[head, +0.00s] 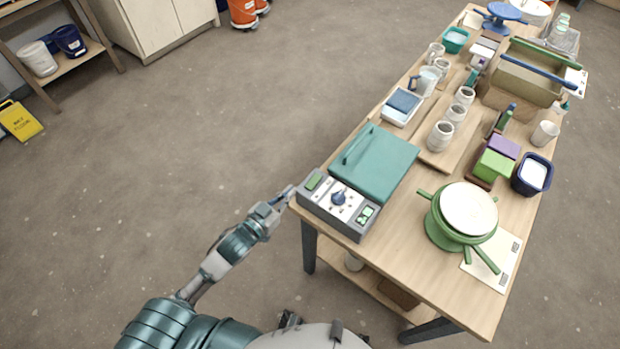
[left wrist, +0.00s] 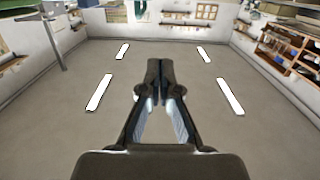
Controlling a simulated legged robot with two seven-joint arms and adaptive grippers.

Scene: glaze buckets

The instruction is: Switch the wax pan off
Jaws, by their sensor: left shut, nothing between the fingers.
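A teal-lidded pan unit (head: 375,160) sits at the near left corner of the wooden table; I take it for the wax pan. Its grey control box (head: 315,208) faces me and has a blue knob (head: 339,197) on a pale panel, with a green piece (head: 314,180) at the left and a small green-lit part (head: 366,214) at the right. My left gripper (head: 286,194) is just left of the box's left end; I cannot tell whether it touches. In the left wrist view the left gripper (left wrist: 160,75) is shut and empty. My right gripper is not in view.
The wooden table (head: 408,258) also carries a green pot (head: 452,236) with a white top, a scale (head: 402,107), several pale cups and a dark blue bucket (head: 531,175). Open floor lies left of the table. A yellow sign (head: 20,121) stands far left.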

